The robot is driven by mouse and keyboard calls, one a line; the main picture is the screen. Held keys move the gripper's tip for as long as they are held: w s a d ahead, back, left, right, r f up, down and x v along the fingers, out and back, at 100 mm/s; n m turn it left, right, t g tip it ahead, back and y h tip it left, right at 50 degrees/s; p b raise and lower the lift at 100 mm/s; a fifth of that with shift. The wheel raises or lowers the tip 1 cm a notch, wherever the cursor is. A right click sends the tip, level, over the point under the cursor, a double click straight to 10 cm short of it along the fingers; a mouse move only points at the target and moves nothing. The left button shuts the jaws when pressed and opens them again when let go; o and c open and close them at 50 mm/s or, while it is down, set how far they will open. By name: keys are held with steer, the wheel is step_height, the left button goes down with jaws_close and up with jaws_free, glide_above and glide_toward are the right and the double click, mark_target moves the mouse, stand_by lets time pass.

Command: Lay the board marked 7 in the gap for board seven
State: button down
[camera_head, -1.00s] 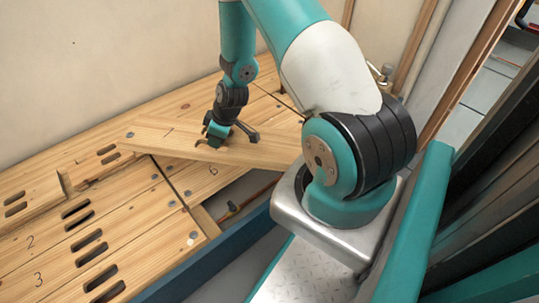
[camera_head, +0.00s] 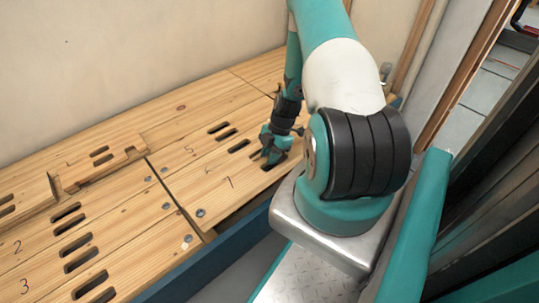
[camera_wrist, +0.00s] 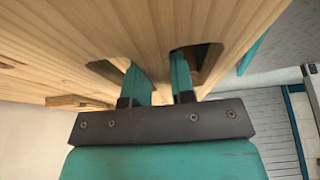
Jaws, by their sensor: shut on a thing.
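The board marked 7 (camera_head: 225,186) lies lengthwise along the front of the decking in the head view, beside the board marked 6 (camera_head: 200,170). It looks about level with its neighbours; I cannot tell whether it is fully seated. A dark strip of the gap (camera_head: 232,216) shows between its front edge and the blue edge. My gripper (camera_head: 272,155) is down at a slot in this board. In the wrist view, my gripper (camera_wrist: 163,80) has its fingers in two slots, shut on the board's wood (camera_wrist: 165,25) between them. The fingertips are hidden.
Boards marked 5 (camera_head: 188,150), 2 (camera_head: 17,246) and 3 (camera_head: 24,284) lie around it. A blue edge (camera_head: 205,262) runs along the front. The pale wall (camera_head: 130,60) stands behind.

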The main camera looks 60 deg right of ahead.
step_height(320, 180, down, 4)
steer(key=b, duration=0.3)
steer(key=shift+f, duration=0.1)
stand_by(0.8)
steer(key=shift+f, duration=0.25)
steer(key=shift+f+b, duration=0.8)
steer(key=shift+f, duration=0.6)
steer(key=shift+f, duration=0.1)
stand_by(0.8)
steer(key=c, duration=0.9)
jaws_free()
steer(key=p+v, duration=0.8)
steer(key=v, duration=0.9)
steer(key=shift+d+r, duration=0.1)
steer(key=shift+r, duration=0.1)
